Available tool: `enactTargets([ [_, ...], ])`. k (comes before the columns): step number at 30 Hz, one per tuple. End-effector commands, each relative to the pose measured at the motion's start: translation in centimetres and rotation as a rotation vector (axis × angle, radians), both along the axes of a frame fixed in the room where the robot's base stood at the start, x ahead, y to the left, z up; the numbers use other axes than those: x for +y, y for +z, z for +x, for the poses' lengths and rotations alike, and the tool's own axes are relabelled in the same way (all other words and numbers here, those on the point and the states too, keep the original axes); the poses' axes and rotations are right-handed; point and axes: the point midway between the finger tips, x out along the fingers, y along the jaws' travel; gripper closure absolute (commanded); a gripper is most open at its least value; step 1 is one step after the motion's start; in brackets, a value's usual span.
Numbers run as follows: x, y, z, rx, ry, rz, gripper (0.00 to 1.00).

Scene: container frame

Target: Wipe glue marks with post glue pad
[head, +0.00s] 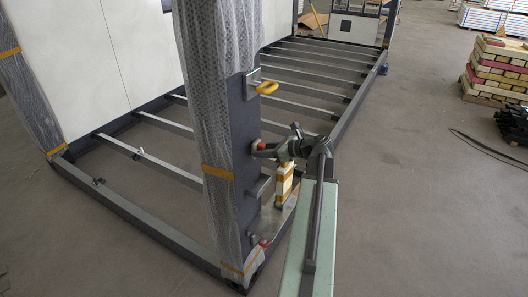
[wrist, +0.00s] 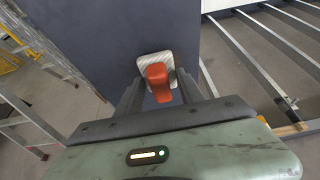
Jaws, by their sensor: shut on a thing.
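My gripper (head: 269,150) is shut on the red-orange handle of a pad and reaches the dark grey post (head: 243,128) from the right. In the wrist view the handle (wrist: 159,78) sits between the two dark fingers (wrist: 158,88). The pale, striped pad (wrist: 151,60) lies beyond it, facing the dark post face (wrist: 100,35). It looks at or very near the surface; I cannot tell whether it touches. The pad and arm hide part of the post. I cannot make out glue marks in either view.
A yellow handle (head: 267,87) sits on a bracket higher on the post. A white and orange container (head: 284,184) and another red item (head: 263,242) are lower beside it. Bubble wrap (head: 212,110) covers the post's left side. Frame crossbars (head: 160,161) lie behind; open floor is right.

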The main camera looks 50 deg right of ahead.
Motion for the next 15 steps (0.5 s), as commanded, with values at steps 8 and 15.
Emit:
enactTargets([
  [8, 0.15, 0.01, 0.57, 0.000, 0.000, 0.000, 0.88],
  [15, 0.32, 0.00, 1.07, 0.000, 0.002, 0.001, 0.88],
])
